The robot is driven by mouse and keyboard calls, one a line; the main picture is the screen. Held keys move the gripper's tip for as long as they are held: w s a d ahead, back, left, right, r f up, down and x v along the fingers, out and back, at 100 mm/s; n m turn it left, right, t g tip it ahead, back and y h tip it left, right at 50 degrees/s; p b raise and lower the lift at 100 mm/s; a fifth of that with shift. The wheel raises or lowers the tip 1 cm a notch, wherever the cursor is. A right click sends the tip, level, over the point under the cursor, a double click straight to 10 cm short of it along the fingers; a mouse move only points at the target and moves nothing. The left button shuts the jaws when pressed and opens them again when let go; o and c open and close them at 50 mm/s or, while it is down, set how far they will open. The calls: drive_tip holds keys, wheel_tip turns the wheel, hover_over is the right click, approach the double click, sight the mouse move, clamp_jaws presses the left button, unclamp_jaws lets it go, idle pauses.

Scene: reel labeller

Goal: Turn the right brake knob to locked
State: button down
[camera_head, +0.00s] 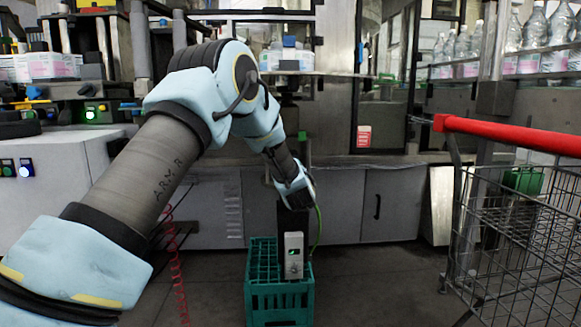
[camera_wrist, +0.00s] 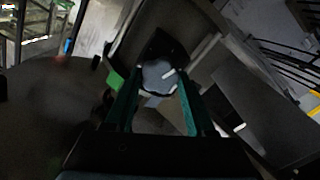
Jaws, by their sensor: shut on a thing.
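In the wrist view, a round pale blue-grey knob (camera_wrist: 156,77) with a white pointer mark on its right side sits on a black mount. My gripper (camera_wrist: 161,72) has its two green fingers on either side of this knob, shut on it. I cannot tell from these frames whether the mark stands at locked, and I see no readable label. In the head view my arm reaches down at the middle, toward the green crate. The fingers and the knob cannot be made out there.
A green crate (camera_head: 279,303) stands on the floor below my wrist. A wire trolley with a red handle (camera_head: 510,134) stands at the right. Grey machine cabinets (camera_head: 391,205) line the back. A coiled red hose (camera_head: 178,265) hangs left of the crate. Bottles (camera_head: 533,35) stand at upper right.

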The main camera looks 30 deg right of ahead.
drive_tip(key=shift+s+d+f+m+p, duration=0.1)
drive_tip(key=shift+m+p, duration=1.35)
drive_tip(key=shift+m, duration=2.65)
drive_tip(key=shift+c, duration=1.2)
unclamp_jaws()
drive_tip(key=v, duration=1)
drive_tip(key=shift+s, duration=0.35)
drive_tip(key=shift+w+a, duration=0.1)
drive_tip(key=shift+a, duration=0.15)
